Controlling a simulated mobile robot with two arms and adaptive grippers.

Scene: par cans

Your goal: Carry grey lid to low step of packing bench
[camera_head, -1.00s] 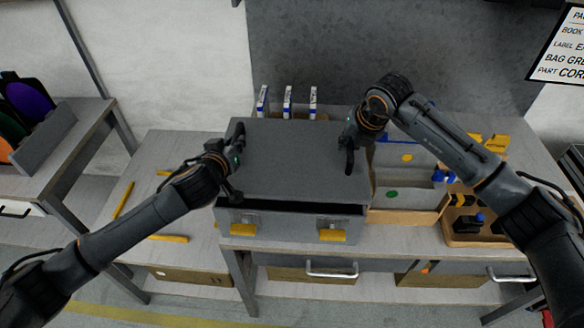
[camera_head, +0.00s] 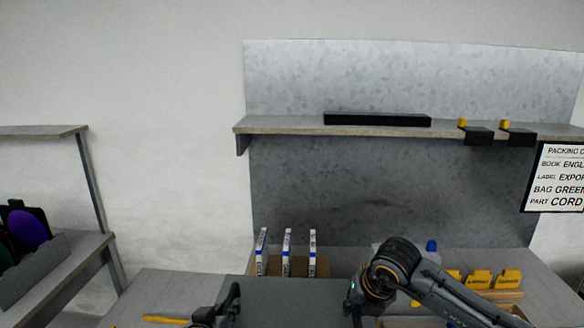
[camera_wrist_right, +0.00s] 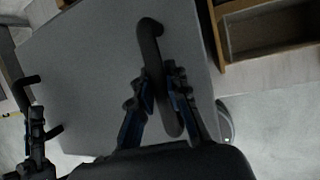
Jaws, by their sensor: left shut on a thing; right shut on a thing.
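The grey lid (camera_head: 290,305) shows at the bottom of the head view, cut off by the frame edge. In the right wrist view the lid (camera_wrist_right: 90,65) is a broad flat grey panel with dark bar handles. My right gripper (camera_head: 356,302) is shut on the lid's handle (camera_wrist_right: 152,45); the fingers (camera_wrist_right: 160,95) close around the bar. My left gripper (camera_head: 234,296) is at the lid's left side, shut on the other handle; it also shows in the right wrist view (camera_wrist_right: 38,125). The packing bench's left surface (camera_head: 150,295) is partly in view.
Several white-and-blue books (camera_head: 287,252) stand behind the lid. Yellow tabbed pieces (camera_head: 480,279) are at the right. A shelf (camera_head: 290,125) with a black bar (camera_head: 376,119) hangs above. A side rack (camera_head: 60,275) with coloured discs stands left. A yellow strip (camera_head: 165,320) lies on the left surface.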

